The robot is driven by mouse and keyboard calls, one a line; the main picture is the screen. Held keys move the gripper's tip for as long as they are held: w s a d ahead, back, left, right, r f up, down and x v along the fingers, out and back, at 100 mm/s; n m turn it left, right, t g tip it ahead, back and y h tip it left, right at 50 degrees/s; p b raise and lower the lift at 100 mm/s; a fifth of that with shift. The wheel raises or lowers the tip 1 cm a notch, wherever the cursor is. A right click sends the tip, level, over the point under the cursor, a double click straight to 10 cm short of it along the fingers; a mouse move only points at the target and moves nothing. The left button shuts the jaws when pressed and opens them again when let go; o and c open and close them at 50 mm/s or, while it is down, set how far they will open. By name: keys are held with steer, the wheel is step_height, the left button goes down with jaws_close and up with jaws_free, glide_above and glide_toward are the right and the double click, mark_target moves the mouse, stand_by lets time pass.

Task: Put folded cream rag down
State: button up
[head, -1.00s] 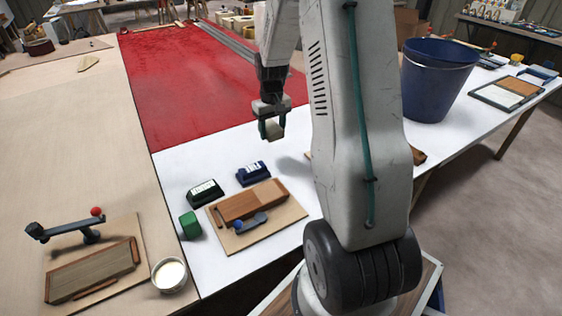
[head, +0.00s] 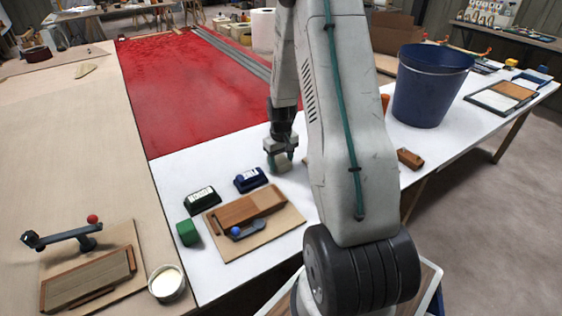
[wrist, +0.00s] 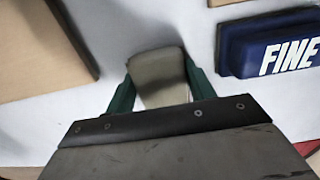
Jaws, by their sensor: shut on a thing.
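My gripper (head: 281,160) is low over the white table section, right of the dark blue block labelled FINE (head: 250,179). Its green fingers are shut on the folded cream rag (head: 279,163), a small blocky bundle. In the wrist view the rag (wrist: 158,75) sits between the two green fingers, with the white surface around it. The rag is at or just above the table; I cannot tell whether it touches.
A red sheet (head: 190,90) lies behind. A blue bucket (head: 430,90) stands right.

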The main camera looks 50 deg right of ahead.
mark_target(281, 160)
steer(key=shift+f, duration=0.1)
steer(key=o, duration=1)
steer(key=shift+c, duration=0.2)
step_height(281, 160, up, 12)
steer(key=s+a+r, duration=0.2)
steer(key=a+r, duration=0.8)
steer(key=s+a+r+n, duration=0.1)
steer(key=s+a+r, duration=0.2)
steer(key=s+a, duration=0.3)
steer(key=s+a+r+n, duration=0.1)
steer(key=s+a+r, duration=0.2)
steer(key=s+a, duration=0.3)
steer(key=s+a+r+t, duration=0.1)
steer(key=s+a+r, duration=0.2)
steer(key=s+a, duration=0.3)
steer(key=s, duration=0.3)
steer(key=shift+s+a+r+n, duration=0.25)
steer(key=shift+s+a+n, duration=0.15)
